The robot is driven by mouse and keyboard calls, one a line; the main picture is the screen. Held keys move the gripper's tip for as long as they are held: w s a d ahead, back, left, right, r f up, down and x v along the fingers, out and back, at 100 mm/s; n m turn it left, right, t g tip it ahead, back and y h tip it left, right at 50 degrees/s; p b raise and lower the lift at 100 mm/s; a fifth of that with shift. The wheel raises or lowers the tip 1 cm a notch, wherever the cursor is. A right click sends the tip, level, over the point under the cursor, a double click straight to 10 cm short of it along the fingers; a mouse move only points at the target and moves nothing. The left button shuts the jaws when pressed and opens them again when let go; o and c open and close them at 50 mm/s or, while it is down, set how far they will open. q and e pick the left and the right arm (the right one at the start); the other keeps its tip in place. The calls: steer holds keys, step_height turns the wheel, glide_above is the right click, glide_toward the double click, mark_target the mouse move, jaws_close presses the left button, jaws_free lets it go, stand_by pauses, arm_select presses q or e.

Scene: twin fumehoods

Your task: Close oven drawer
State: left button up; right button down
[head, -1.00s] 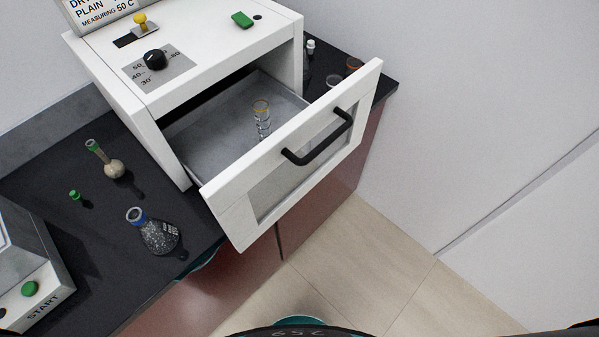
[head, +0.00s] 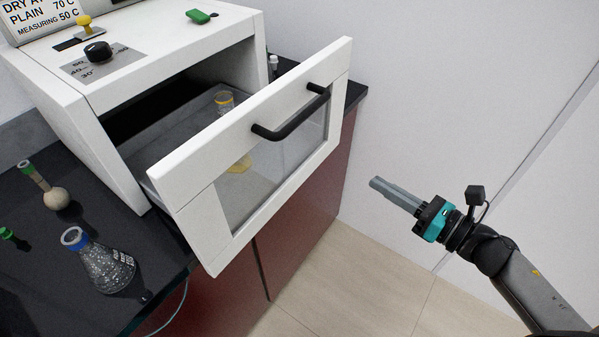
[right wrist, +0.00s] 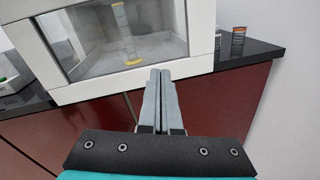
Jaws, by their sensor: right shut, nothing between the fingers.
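The white oven (head: 120,70) stands on the dark counter with its drawer pulled out. The drawer front (head: 178,170) is white with a glass window and a black bar handle (head: 292,114). A glass vessel with a yellow rim (head: 224,103) stands inside the drawer; it also shows through the window in the right wrist view (right wrist: 123,35). My right gripper (head: 376,184) is shut and empty, to the right of the drawer front and apart from it. In the right wrist view its fingers (right wrist: 161,75) point toward the drawer's lower edge. My left gripper is not in view.
A conical flask with a blue collar (head: 106,268), a round flask with a green top (head: 53,195) and a small green-capped item (head: 10,236) are on the counter left of the drawer. The floor (head: 350,275) in front is clear.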

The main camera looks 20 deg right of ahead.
step_height(320, 180, up, 2)
steer(key=a+n+g+y, duration=0.1)
steer(key=a+n+y, duration=0.1)
steer(key=a+n, duration=0.15)
steer(key=p, duration=0.2)
glide_toward(297, 147)
steer(key=shift+n, duration=0.45)
steer(key=x, duration=0.6)
steer(key=shift+w+a, duration=0.25)
steer(key=shift+w, duration=0.05)
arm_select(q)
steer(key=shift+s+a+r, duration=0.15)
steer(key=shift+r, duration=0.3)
arm_select(e)
steer(key=shift+w+a, duration=0.1)
steer(key=shift+w, duration=0.05)
